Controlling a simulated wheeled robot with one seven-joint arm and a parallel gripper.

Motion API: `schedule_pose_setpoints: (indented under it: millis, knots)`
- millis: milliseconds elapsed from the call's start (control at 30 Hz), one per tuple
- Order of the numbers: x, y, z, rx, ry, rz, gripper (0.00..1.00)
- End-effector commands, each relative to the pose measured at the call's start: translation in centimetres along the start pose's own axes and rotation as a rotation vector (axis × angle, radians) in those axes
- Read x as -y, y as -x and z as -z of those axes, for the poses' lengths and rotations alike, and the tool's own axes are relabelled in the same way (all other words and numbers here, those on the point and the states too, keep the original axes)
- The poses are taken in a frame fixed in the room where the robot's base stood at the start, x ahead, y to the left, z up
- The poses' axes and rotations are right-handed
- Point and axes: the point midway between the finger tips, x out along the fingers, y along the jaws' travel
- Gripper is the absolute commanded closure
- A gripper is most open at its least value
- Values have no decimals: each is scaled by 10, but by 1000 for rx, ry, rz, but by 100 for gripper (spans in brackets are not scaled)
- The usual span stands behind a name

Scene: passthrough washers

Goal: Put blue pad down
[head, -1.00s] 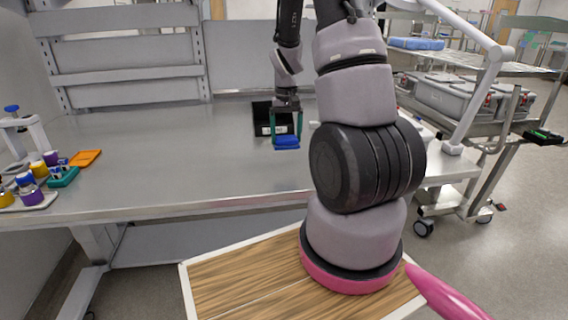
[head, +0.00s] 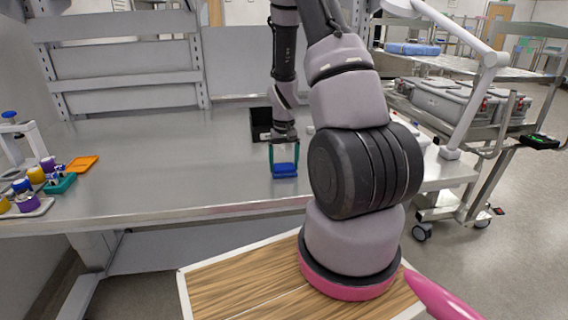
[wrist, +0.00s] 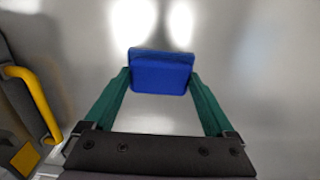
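The blue pad (head: 284,170) is between the teal fingers of my gripper (head: 284,175), over the front middle of the metal table (head: 180,160). In the wrist view the pad (wrist: 160,74) sits between the two fingertips of my gripper (wrist: 160,82), which touch its left and right sides. The pad looks about level. It is low over the table, and I cannot tell whether its underside touches the surface.
A black bin (head: 260,124) stands just behind my gripper. At the left are an orange pad (head: 82,163), a teal holder (head: 60,184) and several colored-cap bottles. The table between them and my gripper is clear. A cart with grey cases (head: 450,102) stands at the right.

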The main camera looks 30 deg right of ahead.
Motion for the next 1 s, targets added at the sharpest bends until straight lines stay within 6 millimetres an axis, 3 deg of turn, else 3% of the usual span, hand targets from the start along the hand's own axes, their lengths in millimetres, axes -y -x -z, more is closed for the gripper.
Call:
schedule_pose_setpoints:
  millis: [367,800,1000]
  knots:
    - [0,6,0,-2,1,-1,0]
    - [0,92,1,-5,1,0,0]
    - [0,117,0,-2,0,0,0]
